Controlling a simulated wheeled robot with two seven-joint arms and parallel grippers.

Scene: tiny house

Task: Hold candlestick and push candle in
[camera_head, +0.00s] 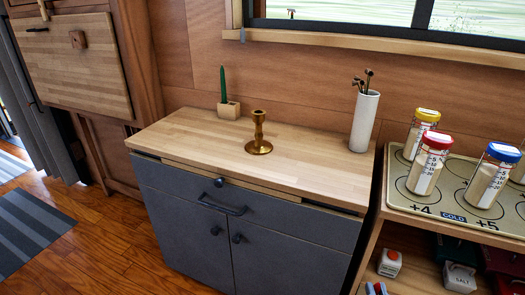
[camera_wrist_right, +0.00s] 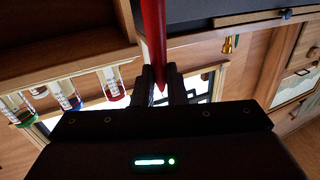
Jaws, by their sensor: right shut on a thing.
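The brass candlestick (camera_head: 258,133) stands upright on the wooden top of the grey cabinet (camera_head: 190,130). No candle shows in it. A small brass shape in the right wrist view (camera_wrist_right: 229,44) looks like the same candlestick, apart from my gripper. My right gripper (camera_wrist_right: 161,84) is shut on a red candle (camera_wrist_right: 153,30) in the right wrist view. The candle is long and narrows to a point between the fingers. Its other end is cut off by the top edge of the picture. Neither gripper shows in the head view.
A green candle (camera_head: 223,84) stands in a wooden block (camera_head: 229,111) behind the candlestick. A white vase (camera_head: 364,122) with brass pieces stands to the right. Jars with coloured lids (camera_head: 430,165) stand on a tray (camera_head: 455,222) farther right. The cabinet top left of the candlestick is clear.

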